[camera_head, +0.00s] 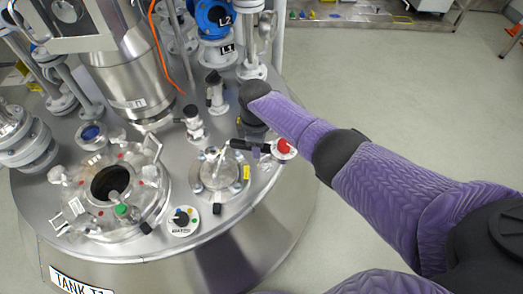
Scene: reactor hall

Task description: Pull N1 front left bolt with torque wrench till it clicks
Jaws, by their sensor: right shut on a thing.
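The tank (245,225) has a steel top with several fittings. A round flanged nozzle cover (219,172) with small yellow marks sits right of the open manway; I cannot read an N1 label on it. The torque wrench (241,144) shows as a dark handle beside this cover, with its left end over the cover's back edge. My right gripper (264,149) is shut on the wrench, at the handle's right part, and is partly hidden by my wrist. The front left bolt is too small to make out. My left gripper is not in view.
An open manway (109,183) with clamps lies to the left. Blue fittings (214,18) and a steel column rise at the back. The floor (400,90) at right is clear.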

